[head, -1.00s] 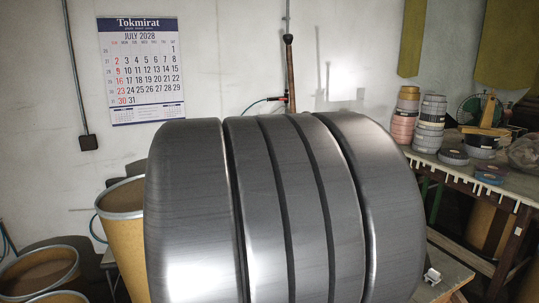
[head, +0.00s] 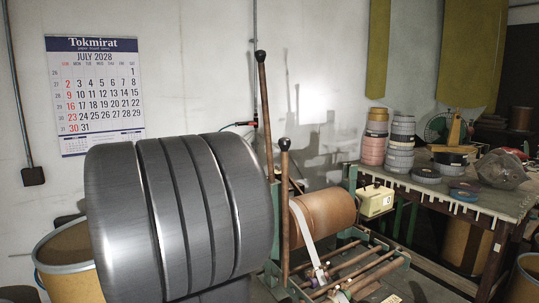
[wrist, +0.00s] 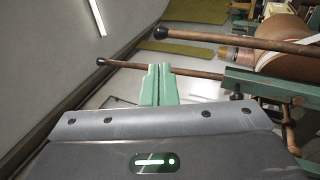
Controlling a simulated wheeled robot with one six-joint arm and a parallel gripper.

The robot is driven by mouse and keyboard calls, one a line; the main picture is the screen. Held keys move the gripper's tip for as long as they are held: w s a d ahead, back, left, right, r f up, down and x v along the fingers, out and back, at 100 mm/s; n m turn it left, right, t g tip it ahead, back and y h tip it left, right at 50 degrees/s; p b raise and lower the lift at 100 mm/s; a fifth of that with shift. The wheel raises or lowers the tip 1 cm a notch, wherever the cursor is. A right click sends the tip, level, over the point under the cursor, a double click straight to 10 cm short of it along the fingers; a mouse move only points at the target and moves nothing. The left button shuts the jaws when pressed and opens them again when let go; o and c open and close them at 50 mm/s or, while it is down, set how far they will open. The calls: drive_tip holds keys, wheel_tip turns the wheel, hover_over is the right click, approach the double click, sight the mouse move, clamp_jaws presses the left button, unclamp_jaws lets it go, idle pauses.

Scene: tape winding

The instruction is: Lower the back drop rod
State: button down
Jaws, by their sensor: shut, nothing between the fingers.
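In the head view two brown rods with black knobs stand upright beside the brown roll (head: 325,217). The taller, farther one looks like the back drop rod (head: 265,112); its lower part is hidden. The nearer front rod (head: 284,205) is shorter in the picture. In the wrist view, rolled sideways, both rods point left. The lower, thinner-looking rod (wrist: 190,72) seems to be the back one, and the upper is the front rod (wrist: 240,41). My gripper (wrist: 158,68) has green fingers shut and empty, overlapping the lower rod; I cannot tell if they touch. The head view does not show the fingers.
My own grey banded arm covers the left middle of the head view. A green machine frame with lower rollers (head: 340,272) stands beside it. A work table (head: 492,200) with tape stacks (head: 374,137) is at right. A brown drum (head: 66,258) stands at lower left.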

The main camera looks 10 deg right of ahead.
sight(281, 147)
drive_tip(key=p+x, duration=0.4)
drive_tip(key=x, duration=0.9)
drive_tip(key=shift+w+d+r+p, duration=0.1)
drive_tip(key=shift+w+d+p, duration=0.15)
drive_tip(key=shift+d+p, duration=0.15)
drive_tip(key=shift+d, duration=0.1)
